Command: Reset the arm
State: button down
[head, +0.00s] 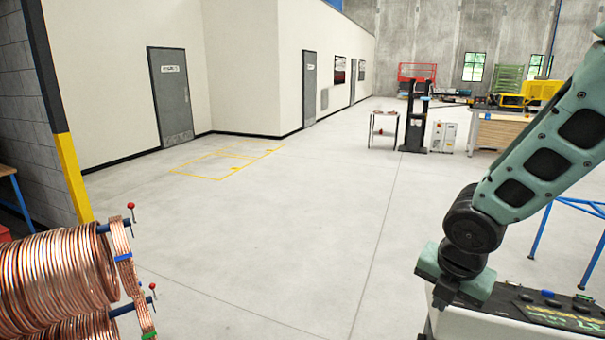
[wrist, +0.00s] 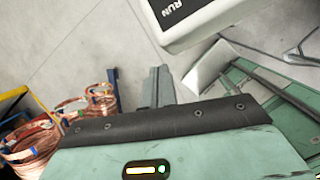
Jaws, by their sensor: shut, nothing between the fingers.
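My gripper (wrist: 159,84) shows in the wrist view as grey-green fingers held together beyond the dark edge of the wrist housing. The fingers are shut and nothing shows between them. In the head view my arm (head: 545,150) comes down from the upper right to a dark joint and a green block above my white body at the lower right. I cannot make out the fingers there. Copper tube coils (head: 55,275) hang on a rack at the lower left of the head view. Coils also show at the left of the wrist view (wrist: 30,147), apart from my gripper.
A blue-legged stand (head: 541,232) is behind my arm at the right. A yellow-and-black column (head: 72,178) stands behind the coils. A small table (head: 383,128) and a workbench (head: 505,130) are far back. The middle floor (head: 270,230) is clear.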

jog(key=s+a+f+m+g+b, duration=0.1)
jog(key=s+a+f+m+b, duration=0.2)
jog(key=s+f+m+b, duration=0.1)
jog(key=s+a+f+m+g+y+b, duration=0.1)
jog(key=s+a+f+m+b, duration=0.3)
jog(key=s+m+b, duration=0.3)
jog(key=s+a+f+m+g+b, duration=0.1)
jog(key=s+a+f+m+b, duration=0.2)
jog(key=s+m, duration=0.5)
jog(key=shift+s+a+f+m+b, duration=0.45)
jog(key=shift+s+b, duration=0.6)
jog(key=shift+b, duration=0.2)
jog(key=shift+d, duration=0.1)
